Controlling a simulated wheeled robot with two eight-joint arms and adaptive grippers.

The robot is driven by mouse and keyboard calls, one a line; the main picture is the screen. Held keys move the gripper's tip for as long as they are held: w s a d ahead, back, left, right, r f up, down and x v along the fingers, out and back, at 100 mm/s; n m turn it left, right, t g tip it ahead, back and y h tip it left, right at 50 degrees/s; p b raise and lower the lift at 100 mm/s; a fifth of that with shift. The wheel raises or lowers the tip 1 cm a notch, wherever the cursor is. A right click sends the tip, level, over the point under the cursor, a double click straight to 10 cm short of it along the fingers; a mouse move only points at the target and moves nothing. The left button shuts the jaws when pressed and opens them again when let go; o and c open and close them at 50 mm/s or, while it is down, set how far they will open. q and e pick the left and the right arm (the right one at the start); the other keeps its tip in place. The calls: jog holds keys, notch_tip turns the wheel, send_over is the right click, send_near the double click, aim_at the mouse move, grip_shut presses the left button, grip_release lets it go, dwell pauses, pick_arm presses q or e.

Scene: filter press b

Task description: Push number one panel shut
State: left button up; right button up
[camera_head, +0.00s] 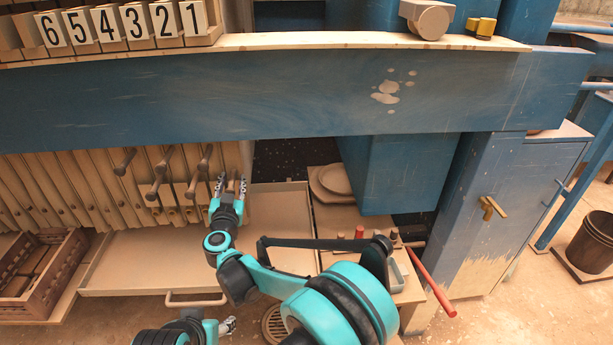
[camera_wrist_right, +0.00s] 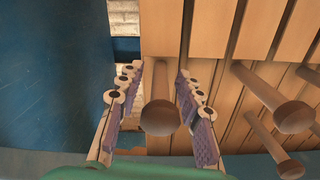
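The number 1 card (camera_head: 194,18) is at the right end of the card row, above the blue beam. Upright wooden panels (camera_head: 232,158) with rod handles (camera_head: 205,160) stand below the beam. My right gripper (camera_head: 229,182) is open at the right end of the panel row. In the right wrist view, a round-ended handle (camera_wrist_right: 160,118) lies between its two spread fingers, with gaps on both sides. The end panel (camera_wrist_right: 164,45) shows behind that handle; no number is visible there. My left gripper (camera_head: 228,325) is low at the bottom edge, mostly hidden, its opening unclear.
Other handles (camera_wrist_right: 293,117) stick out beside my right gripper. A shallow tray (camera_head: 130,262) lies under the panels, with a brown crate (camera_head: 62,275) to its left. A blue cabinet (camera_head: 495,220) and a red bar (camera_head: 430,282) are on the right.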

pick_arm(q)
jog(key=shift+f, duration=0.2)
pick_arm(e)
jog(key=w+d, duration=0.1)
jog(key=d, duration=2.9)
